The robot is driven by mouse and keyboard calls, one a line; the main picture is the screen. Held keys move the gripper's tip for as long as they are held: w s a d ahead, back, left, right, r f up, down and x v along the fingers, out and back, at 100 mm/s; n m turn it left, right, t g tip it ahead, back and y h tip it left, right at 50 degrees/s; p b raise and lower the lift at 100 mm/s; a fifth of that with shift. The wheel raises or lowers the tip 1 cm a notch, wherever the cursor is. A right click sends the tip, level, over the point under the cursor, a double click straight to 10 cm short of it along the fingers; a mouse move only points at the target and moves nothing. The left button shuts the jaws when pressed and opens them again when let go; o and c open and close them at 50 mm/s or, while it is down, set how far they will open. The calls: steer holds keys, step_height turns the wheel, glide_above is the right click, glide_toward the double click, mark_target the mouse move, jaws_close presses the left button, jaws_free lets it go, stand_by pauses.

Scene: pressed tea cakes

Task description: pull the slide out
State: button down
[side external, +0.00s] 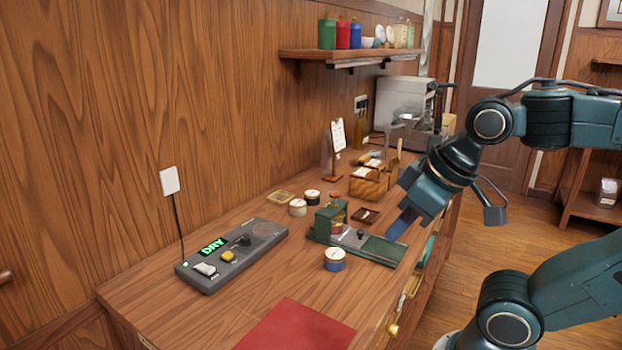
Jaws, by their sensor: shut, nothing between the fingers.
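A green press (331,218) stands on a long green base (385,252) on the wooden counter. A grey metal slide (352,238) with a small dark knob lies along the base, in front of the press. A reddish piece shows under the press, too small to make out. My gripper (396,232) has blue fingers and points down and left above the right end of the base. It is shut and empty, apart from the slide's knob. Whether the fingertips touch the base is unclear.
A dark device (232,255) with a green "DRY" display lies on the left. A blue-banded tin (334,260) stands in front of the press, and two tins (298,207) behind it. A wooden box (369,183) stands further back. A red mat (297,328) lies at the front.

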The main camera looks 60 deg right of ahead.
steer(key=c, duration=1.5)
jaws_free()
steer(key=shift+o, duration=1.1)
steer(key=shift+w+d+r, duration=0.15)
steer(key=shift+w, duration=0.1)
steer(key=m+g, duration=0.3)
steer(key=g, duration=0.3)
glide_above(361, 231)
step_height(361, 231, down, 7)
steer(key=shift+w+d+r, duration=0.1)
steer(key=shift+d, duration=0.05)
steer(key=shift+f, duration=6.85)
